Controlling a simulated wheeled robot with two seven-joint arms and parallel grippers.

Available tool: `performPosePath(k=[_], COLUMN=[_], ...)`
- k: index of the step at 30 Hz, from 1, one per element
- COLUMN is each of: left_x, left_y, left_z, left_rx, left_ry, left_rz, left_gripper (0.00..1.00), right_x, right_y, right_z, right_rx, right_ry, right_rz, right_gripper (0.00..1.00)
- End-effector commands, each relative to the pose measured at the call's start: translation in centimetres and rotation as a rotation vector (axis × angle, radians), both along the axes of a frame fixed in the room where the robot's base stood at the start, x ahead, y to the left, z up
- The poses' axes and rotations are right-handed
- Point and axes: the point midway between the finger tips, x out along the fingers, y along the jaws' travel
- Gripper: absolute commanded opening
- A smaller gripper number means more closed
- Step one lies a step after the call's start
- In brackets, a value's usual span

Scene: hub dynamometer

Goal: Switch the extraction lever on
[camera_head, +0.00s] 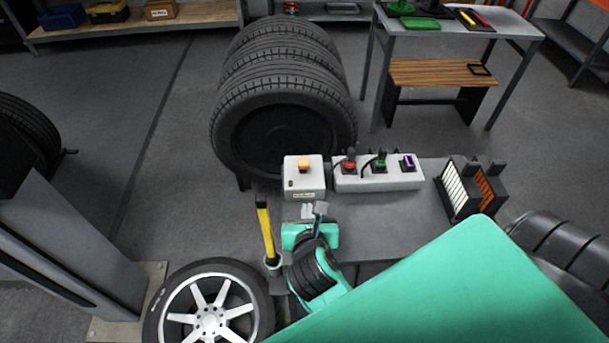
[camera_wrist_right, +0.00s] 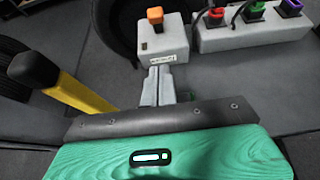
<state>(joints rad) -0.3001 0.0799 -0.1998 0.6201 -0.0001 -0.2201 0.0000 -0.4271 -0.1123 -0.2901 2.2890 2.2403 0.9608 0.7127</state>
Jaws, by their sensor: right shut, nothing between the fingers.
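A pale box with an orange-topped lever (camera_head: 304,166) stands at the left end of the grey bench; this looks like the extraction lever, but its label is too small to read. The lever also shows in the right wrist view (camera_wrist_right: 155,16), with a small dark indicator on the box's front. My right gripper (camera_head: 313,209) is shut and empty, just in front of the box on the near side. In the right wrist view, its fingertips (camera_wrist_right: 160,72) point at the box's labelled front, below the lever; whether they touch it I cannot tell. My left gripper is not in view.
A pale strip (camera_head: 378,181) with red, green and purple plugs sits right of the box. A yellow handle with a black top (camera_head: 265,230) rises left of my right gripper. Stacked tyres (camera_head: 282,85) stand behind. A slatted rack (camera_head: 468,188) is at the bench's right.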

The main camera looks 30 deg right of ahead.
Motion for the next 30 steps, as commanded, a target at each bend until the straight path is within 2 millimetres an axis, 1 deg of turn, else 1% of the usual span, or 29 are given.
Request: performPosePath(k=[8,11,14,21,26,28,30], left_x=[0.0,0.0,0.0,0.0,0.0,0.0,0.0], left_y=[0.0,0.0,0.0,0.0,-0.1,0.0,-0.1], left_z=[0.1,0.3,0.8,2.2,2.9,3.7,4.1], left_rx=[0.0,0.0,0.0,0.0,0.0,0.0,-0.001], left_ry=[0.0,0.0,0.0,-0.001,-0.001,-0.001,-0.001], left_rz=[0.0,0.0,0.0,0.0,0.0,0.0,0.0], left_gripper=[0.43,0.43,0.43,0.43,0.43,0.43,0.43], right_x=[0.1,0.6,1.8,5.9,8.4,9.3,10.1], right_y=[-0.1,-0.3,-0.9,-2.8,-4.1,-4.5,-4.9], right_z=[0.0,-0.2,-0.6,-2.6,-3.9,-3.2,-3.0], right_rx=[-0.003,-0.004,-0.007,-0.007,-0.007,-0.007,-0.006], right_ry=[-0.002,-0.002,-0.003,-0.002,-0.002,-0.005,-0.004], right_rz=[0.001,0.001,0.001,0.002,0.001,0.001,0.002], right_gripper=[0.0,0.0,0.0,0.0,0.0,0.0,0.0])
